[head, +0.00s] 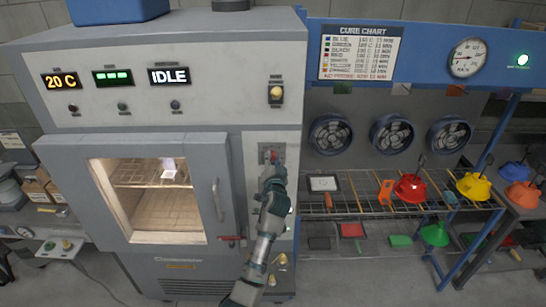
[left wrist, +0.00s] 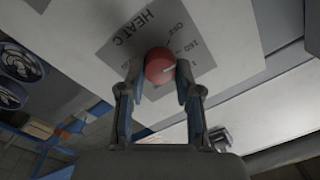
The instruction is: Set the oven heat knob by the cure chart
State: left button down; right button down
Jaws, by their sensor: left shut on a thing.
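The red heat knob (left wrist: 158,62) sits on a grey dial plate marked "HEAT C" (left wrist: 140,30), with "OFF" and "160" among its marks. A white line on the knob points to the right in the left wrist view. My left gripper (left wrist: 159,78) is shut on the knob, one finger on each side. In the head view my left gripper (head: 271,168) reaches up to the panel and hides most of the dial. The cure chart (head: 359,52) hangs right of the oven (head: 150,230); its rows list colours, temperatures and minutes, too small to read surely.
The oven door (head: 217,200) is closed, with a lit chamber behind its window. A wire rack (head: 390,205) stands to the right, with red (head: 410,188) and yellow (head: 474,187) hoods. A gauge (head: 467,57) is above three fans.

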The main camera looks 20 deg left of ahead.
pick_arm(q)
jog(key=shift+m, duration=0.5)
pick_arm(e)
jog(key=shift+d+r, duration=0.3)
jog(key=shift+r, duration=0.05)
pick_arm(q)
jog(key=shift+f, duration=0.1)
pick_arm(e)
jog(key=shift+d, duration=0.15)
pick_arm(q)
jog(key=c, duration=1.1)
grip_release()
jog(key=o, duration=0.3)
jog(key=shift+w+f, duration=0.1)
jog(key=shift+w, duration=0.05)
jog(key=shift+w+f, duration=0.1)
jog(key=shift+w, duration=0.15)
jog(key=shift+s, duration=0.25)
jog(key=v, duration=1.1)
jog(key=shift+s+d+f, duration=0.1)
jog(key=shift+s+d, duration=0.05)
jog(key=shift+d, duration=0.05)
pick_arm(e)
jog(key=shift+w, duration=0.1)
